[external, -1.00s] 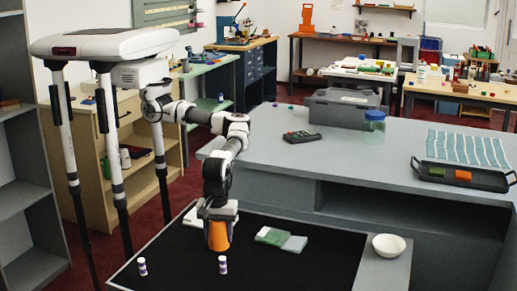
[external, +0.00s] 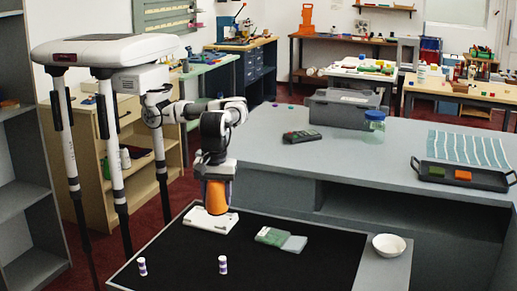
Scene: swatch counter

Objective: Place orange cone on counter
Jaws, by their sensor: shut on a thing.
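The orange cone (external: 217,197) is held in my gripper (external: 217,182), above the white flat object at the back left of the black mat. My gripper points down and is shut on the cone's upper part. The cone is upright and its lower end shows below the fingers; I cannot tell the exact gap to what is under it. The grey counter (external: 330,165) stretches to the right, behind the lower black surface.
The black mat (external: 310,262) bears a white flat object (external: 211,221), green and grey swatches (external: 280,239) and two small striped cylinders (external: 222,265). A white bowl (external: 389,246) stands at right. The counter bears a remote-like device (external: 301,136), grey case (external: 343,112), jar (external: 374,128) and black tray (external: 463,179). Its middle is clear.

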